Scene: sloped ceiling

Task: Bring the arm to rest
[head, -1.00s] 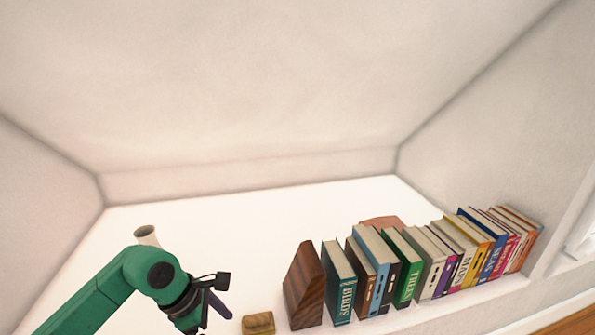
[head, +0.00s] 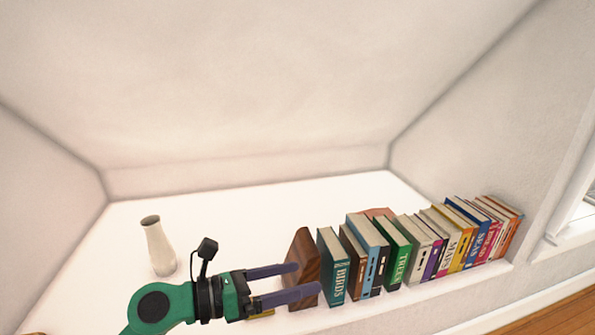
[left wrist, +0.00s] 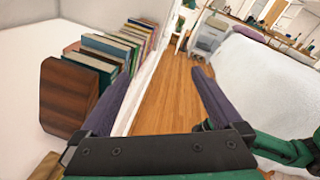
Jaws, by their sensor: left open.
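My left gripper (head: 304,281) shows low in the head view, its two purple fingers spread apart and pointing right. Nothing is between the fingers. In the head view the fingers overlap the lower part of a dark wooden bookend (head: 304,255) at the left end of a row of books. In the left wrist view the two fingers (left wrist: 165,85) are wide apart, with wooden floor visible between them and the bookend (left wrist: 66,97) to their left. My right gripper does not show for sure in either view.
Several upright books (head: 400,245) stand in a row on the white ledge (head: 235,225). A pale vase (head: 160,247) stands left of them. A small wooden block (head: 262,314) is partly hidden behind my gripper. The sloped ceiling (head: 250,80) closes in above. Wooden floor (left wrist: 175,85) lies beyond the ledge.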

